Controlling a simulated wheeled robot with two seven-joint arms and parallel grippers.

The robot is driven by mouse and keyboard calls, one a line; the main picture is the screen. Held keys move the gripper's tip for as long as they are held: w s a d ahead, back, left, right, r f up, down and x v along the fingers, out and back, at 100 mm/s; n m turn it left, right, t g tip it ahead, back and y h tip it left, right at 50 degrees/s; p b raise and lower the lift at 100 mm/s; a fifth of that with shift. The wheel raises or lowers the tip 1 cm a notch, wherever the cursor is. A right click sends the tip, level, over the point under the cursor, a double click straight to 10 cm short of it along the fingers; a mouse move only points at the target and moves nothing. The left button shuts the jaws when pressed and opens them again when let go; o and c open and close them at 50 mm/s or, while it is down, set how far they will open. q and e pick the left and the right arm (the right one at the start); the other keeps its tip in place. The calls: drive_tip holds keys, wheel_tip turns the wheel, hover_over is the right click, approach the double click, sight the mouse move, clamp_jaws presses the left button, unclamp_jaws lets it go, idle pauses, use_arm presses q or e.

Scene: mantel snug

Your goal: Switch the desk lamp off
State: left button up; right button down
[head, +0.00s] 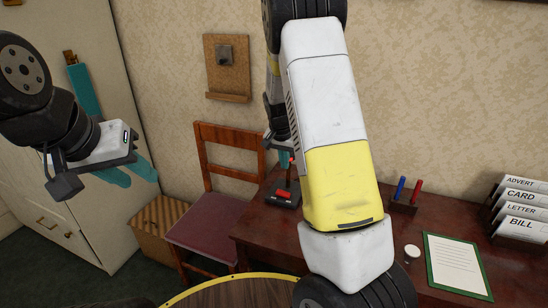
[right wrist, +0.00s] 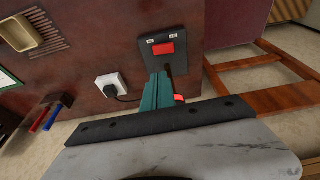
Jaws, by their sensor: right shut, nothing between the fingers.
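No lampshade or bulb of a desk lamp shows in either view. A black box with a red patch (head: 284,194) stands on the dark red desk, with a thin stick and red tip rising from it. The same black box (right wrist: 172,38) shows in the right wrist view with its red piece (right wrist: 163,50). My right gripper (right wrist: 159,78) is shut and empty, its teal fingers beside the stick; whether they touch it I cannot tell. In the head view my arm partly hides this gripper. My left gripper (head: 130,178) is open and empty, away from the desk at left.
A white plug-like block (right wrist: 111,87) with a dark cord lies near the box. A pen holder (head: 403,205), a framed sheet (head: 457,264) and a letter rack (head: 520,212) stand on the desk. A wooden chair (head: 212,232) is left of it. A board (head: 226,85) hangs on the wall.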

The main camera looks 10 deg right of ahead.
sight(280, 192)
drive_tip(key=shift+w+a+r+t, duration=0.15)
drive_tip(key=shift+a+t, duration=0.15)
drive_tip(key=shift+a, duration=0.35)
drive_tip(key=x, duration=0.4)
drive_tip(key=a+x, duration=0.1)
drive_tip(key=x, duration=0.8)
drive_tip(key=shift+s+a+f, duration=0.15)
drive_tip(key=shift+s+f, duration=0.15)
drive_tip(key=shift+s, duration=0.05)
drive_tip(key=shift+w+f, duration=0.1)
drive_tip(key=shift+f, duration=0.3)
